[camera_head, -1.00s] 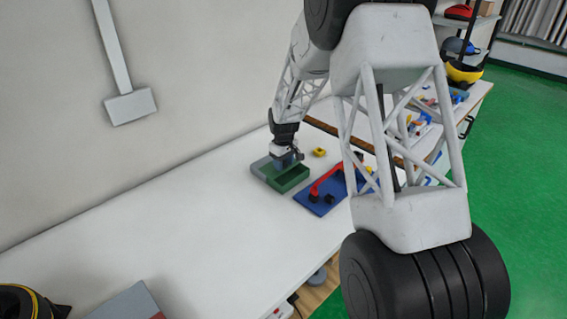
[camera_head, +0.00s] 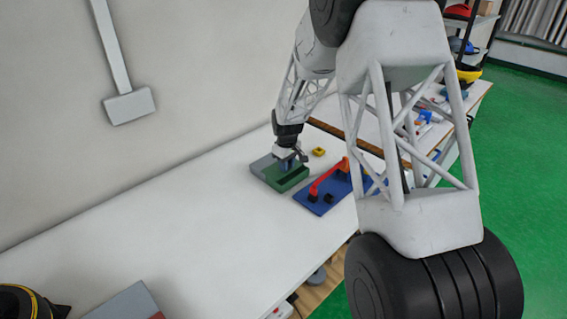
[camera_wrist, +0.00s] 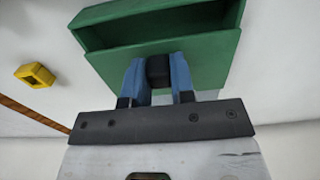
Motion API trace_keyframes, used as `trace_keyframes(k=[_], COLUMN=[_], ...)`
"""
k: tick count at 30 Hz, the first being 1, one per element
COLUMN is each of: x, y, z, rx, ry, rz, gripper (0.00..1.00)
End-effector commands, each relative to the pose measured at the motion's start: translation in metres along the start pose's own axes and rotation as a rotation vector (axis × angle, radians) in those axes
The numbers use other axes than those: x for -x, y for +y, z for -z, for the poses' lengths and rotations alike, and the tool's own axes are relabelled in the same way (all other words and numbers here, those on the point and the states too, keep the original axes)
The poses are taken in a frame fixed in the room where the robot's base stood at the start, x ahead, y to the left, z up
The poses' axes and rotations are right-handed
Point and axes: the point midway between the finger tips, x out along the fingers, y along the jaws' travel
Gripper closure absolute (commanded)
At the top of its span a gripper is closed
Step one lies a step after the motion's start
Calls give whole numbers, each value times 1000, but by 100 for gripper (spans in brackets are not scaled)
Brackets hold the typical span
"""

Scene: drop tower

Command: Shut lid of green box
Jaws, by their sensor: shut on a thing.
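The green box (camera_head: 294,185) sits on the white table below my gripper (camera_head: 290,161). It also shows in the wrist view (camera_wrist: 150,12), with part of its dark inside open. A flat green lid panel (camera_wrist: 108,68) covers the part of the box nearest my wrist. A black knob (camera_wrist: 159,72) stands on this panel. The blue fingers of my gripper (camera_wrist: 158,80) are on either side of the knob and shut on it. In the head view the knob is too small to make out.
A grey block (camera_head: 262,165) adjoins the box on its left. A small yellow block (camera_head: 319,152) lies behind it. A blue board (camera_head: 318,202) with a red handle (camera_head: 327,178) lies close on the right. The table's left part (camera_head: 170,220) is mostly clear.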

Motion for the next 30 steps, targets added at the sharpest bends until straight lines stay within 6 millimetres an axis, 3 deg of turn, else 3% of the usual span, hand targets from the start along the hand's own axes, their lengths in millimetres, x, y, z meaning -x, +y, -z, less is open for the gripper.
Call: trace_keyframes(k=[9,21,22,26,30], x=[0,-1,-1,0,0], y=[0,0,0,0,0], z=[-29,-34,-34,-34,-33], rx=[-1,0,-1,0,0], ry=[0,-3,-3,-2,-1], rz=[0,1,2,1,1], gripper=[100,100,72,52,51])
